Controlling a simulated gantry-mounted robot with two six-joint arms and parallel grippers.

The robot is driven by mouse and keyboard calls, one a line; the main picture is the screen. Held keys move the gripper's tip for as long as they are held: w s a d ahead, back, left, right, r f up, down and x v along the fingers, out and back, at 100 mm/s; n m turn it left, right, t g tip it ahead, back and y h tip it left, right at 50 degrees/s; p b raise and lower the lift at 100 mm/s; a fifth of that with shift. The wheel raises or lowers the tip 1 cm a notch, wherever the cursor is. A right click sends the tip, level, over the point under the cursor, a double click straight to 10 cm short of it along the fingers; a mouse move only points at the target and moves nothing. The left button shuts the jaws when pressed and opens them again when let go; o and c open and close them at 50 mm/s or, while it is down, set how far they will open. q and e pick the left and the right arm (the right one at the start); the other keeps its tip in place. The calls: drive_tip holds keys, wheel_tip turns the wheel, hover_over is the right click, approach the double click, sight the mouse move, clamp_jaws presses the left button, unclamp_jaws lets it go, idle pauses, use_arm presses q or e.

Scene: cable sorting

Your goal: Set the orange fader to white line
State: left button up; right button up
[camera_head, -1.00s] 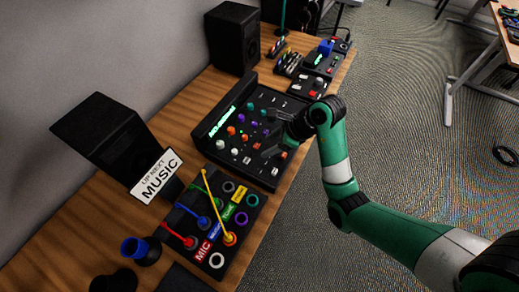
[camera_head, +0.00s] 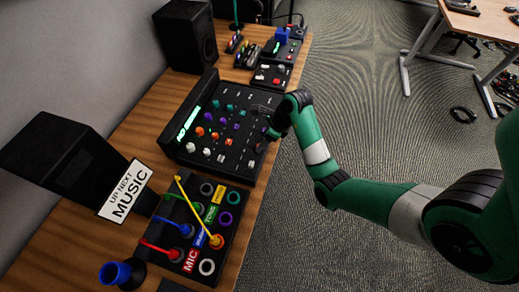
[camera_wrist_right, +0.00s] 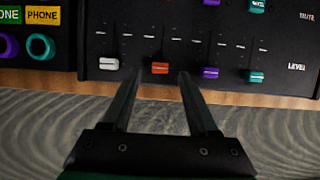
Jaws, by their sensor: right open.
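The orange fader (camera_wrist_right: 160,68) sits at the lower end of its slot on the black mixer (camera_wrist_right: 285,35) in the right wrist view. A short white line (camera_wrist_right: 149,36) crosses that slot higher up, away from the mixer's near edge. My right gripper (camera_wrist_right: 158,77) is open and empty, with one fingertip on each side of the fader, just short of it. I cannot tell whether they touch. In the head view my right gripper (camera_head: 262,122) is over the mixer's right edge; the orange fader is not clearly made out there. My left gripper is not in view.
A white fader (camera_wrist_right: 109,62) stands left of the orange one; a purple fader (camera_wrist_right: 210,72) and a teal fader (camera_wrist_right: 254,76) stand right. A patch panel (camera_head: 222,243) with coloured cables lies in front of the mixer. A speaker (camera_head: 187,36) stands behind.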

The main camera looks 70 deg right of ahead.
drive_tip(key=shift+b+x, duration=0.45)
drive_tip(key=shift+x, duration=1.1)
clamp_jaws()
drive_tip(key=shift+r, duration=0.1)
